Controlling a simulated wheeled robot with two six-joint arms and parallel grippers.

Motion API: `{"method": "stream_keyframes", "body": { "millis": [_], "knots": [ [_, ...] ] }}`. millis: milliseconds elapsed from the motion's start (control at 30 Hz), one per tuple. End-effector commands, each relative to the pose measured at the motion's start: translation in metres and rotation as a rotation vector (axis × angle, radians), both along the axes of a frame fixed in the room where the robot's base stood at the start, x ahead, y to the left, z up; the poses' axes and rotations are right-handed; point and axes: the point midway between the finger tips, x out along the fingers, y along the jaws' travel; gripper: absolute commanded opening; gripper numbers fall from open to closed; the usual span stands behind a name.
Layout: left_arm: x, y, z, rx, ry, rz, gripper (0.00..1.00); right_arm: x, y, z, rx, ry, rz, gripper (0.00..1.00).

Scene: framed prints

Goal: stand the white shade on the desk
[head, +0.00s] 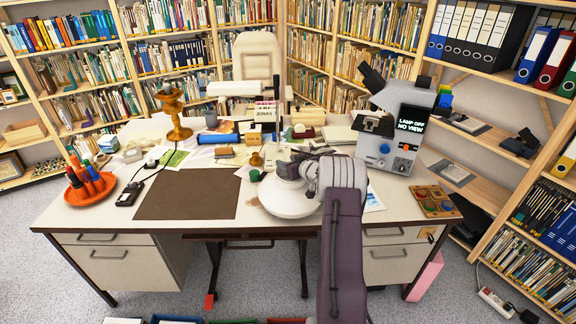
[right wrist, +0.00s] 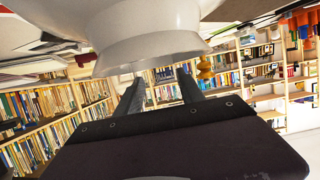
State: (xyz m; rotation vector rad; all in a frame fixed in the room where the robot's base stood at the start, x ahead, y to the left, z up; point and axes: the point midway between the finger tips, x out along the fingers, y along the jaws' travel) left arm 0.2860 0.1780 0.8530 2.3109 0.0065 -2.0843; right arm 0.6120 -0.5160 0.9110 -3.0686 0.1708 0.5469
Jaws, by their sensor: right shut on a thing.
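The white shade (head: 288,203) is a wide, rounded bowl shape near the desk's front edge, right of the brown desk mat. My right gripper (head: 288,170) is at its narrow top, shut on it, with the arm coming in from the front. In the right wrist view, the shade (right wrist: 155,52) fills the top, with its flared collar by the two dark fingers (right wrist: 158,84). The fingertips are partly hidden by the shade. The pale desk (head: 85,218) lies under it; I cannot tell whether the shade touches it. My left gripper is not in view.
The brown mat (head: 188,196) lies left of the shade. A microscope (head: 388,130) and a wooden tray of coloured discs (head: 434,201) are to the right. A small green item (head: 254,175) and a brass piece (head: 255,159) stand close by. An orange pen dish (head: 90,190) is far left.

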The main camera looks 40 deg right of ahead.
Motion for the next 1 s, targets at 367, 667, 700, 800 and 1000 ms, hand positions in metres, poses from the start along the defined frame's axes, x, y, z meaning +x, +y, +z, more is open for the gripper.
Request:
{"method": "stream_keyframes", "body": {
  "millis": [367,667,700,800,1000],
  "knots": [
    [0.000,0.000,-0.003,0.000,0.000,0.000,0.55,0.001,0.000,-0.007,-0.001,-0.005,0.000,0.00],
    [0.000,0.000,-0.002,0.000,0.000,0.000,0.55,0.000,0.000,-0.007,-0.001,-0.002,0.000,0.67],
    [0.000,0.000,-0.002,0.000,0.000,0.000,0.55,0.000,0.000,-0.007,-0.001,-0.002,0.000,0.67],
    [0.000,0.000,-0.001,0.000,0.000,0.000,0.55,0.000,0.000,-0.004,-0.001,-0.002,0.000,0.67],
    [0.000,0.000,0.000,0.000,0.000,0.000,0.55,-0.029,0.002,0.007,0.000,-0.001,-0.003,0.67]
  ]
}}
